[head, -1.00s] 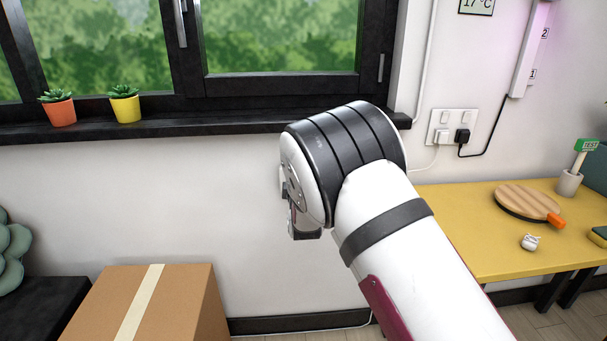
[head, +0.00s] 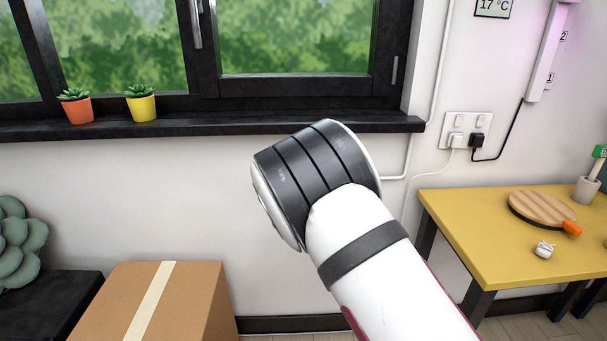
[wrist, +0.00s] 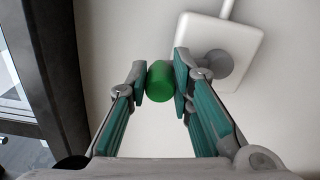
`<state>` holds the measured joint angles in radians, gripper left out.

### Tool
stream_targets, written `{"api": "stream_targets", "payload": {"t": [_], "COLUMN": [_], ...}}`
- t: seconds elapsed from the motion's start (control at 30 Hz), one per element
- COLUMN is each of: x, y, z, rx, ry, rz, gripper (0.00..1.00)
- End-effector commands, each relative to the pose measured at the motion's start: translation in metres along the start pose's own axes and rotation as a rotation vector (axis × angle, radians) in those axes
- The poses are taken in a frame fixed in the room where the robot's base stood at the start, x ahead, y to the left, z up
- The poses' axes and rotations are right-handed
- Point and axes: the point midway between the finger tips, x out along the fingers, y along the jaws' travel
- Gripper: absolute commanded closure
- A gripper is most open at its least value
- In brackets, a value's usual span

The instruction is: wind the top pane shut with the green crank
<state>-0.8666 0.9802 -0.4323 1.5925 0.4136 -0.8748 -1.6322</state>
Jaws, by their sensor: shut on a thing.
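In the wrist view, my gripper (wrist: 162,84) is shut on a green cylindrical knob (wrist: 160,80), which looks like the handle of the green crank. The knob sits between both finger pads. Just behind the right finger is a white square box (wrist: 235,42) with a grey round hub (wrist: 222,66), against the wall; the link between knob and hub is hidden. In the head view, my arm hides the gripper and the crank. The window's lower panes (head: 300,35) show at the top; the top pane is out of view.
A black sill (head: 190,127) holds an orange pot (head: 78,111) and a yellow pot (head: 143,108). A cardboard box (head: 195,300) stands below left. A yellow table (head: 490,245) with a round wooden board (head: 541,208) is at right.

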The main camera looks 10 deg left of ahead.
Motion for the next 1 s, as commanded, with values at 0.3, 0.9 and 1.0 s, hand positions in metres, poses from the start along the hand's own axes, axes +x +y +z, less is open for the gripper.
{"api": "stream_targets", "payload": {"t": [0.3,0.9,1.0], "x": [0.000,-0.060,-0.080], "y": [0.000,0.000,0.000], "z": [-0.002,-0.003,-0.002], "rx": [0.002,0.003,0.002], "ry": [0.003,0.004,0.004], "rz": [0.001,-0.002,-0.002], "gripper": [0.59,0.59,0.59]}}
